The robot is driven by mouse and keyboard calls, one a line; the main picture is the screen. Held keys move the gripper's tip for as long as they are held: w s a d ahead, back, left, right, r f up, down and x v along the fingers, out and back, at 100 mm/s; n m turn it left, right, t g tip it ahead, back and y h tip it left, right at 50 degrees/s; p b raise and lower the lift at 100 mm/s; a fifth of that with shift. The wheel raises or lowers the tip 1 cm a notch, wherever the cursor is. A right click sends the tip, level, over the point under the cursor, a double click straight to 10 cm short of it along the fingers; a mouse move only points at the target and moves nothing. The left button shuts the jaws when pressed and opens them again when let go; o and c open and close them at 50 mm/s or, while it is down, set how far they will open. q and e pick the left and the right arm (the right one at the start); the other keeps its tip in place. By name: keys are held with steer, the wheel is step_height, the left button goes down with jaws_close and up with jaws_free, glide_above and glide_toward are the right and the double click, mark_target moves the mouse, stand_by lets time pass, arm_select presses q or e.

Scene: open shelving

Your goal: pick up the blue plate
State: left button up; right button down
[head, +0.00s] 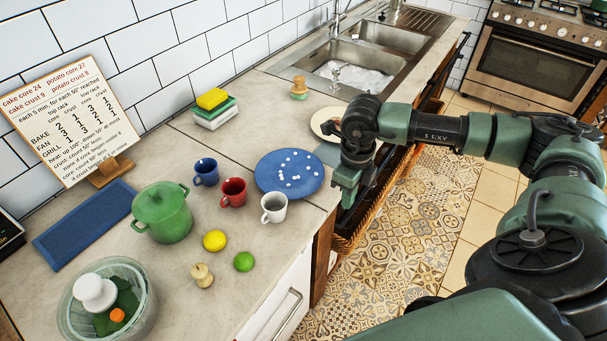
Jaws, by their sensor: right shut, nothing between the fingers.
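The blue plate (267,182) lies flat on the countertop near its front edge, with several small white bits scattered on it. My right gripper (342,205) hangs just to the right of the plate, at the counter's edge, pointing down. It is shut with nothing in it and appears apart from the plate's rim. My left gripper does not show in the head view.
A white mug (274,208), a red mug (233,193) and a blue mug (206,172) stand left of the plate. A cream plate (322,124) lies behind my right gripper. A green pot (162,213) stands further left. The sink (345,75) is beyond.

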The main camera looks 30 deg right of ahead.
mark_target(308, 188)
steer(key=w+a+p, duration=0.1)
steer(key=w, duration=0.2)
steer(key=w+a+p, duration=0.1)
steer(key=w+a, duration=0.1)
steer(key=w, duration=0.2)
steer(key=w+a+p, duration=0.1)
steer(key=w, duration=0.3)
steer(key=shift+a+r, duration=0.15)
steer(key=shift+a, duration=0.2)
steer(key=shift+s+f+p, duration=0.1)
steer(key=shift+f+p, duration=0.2)
steer(key=shift+p, duration=0.4)
steer(key=shift+d+f+b, duration=0.1)
steer(key=shift+f+b, duration=0.35)
steer(key=shift+f, duration=0.1)
steer(key=shift+s, duration=0.15)
steer(key=shift+f, duration=0.1)
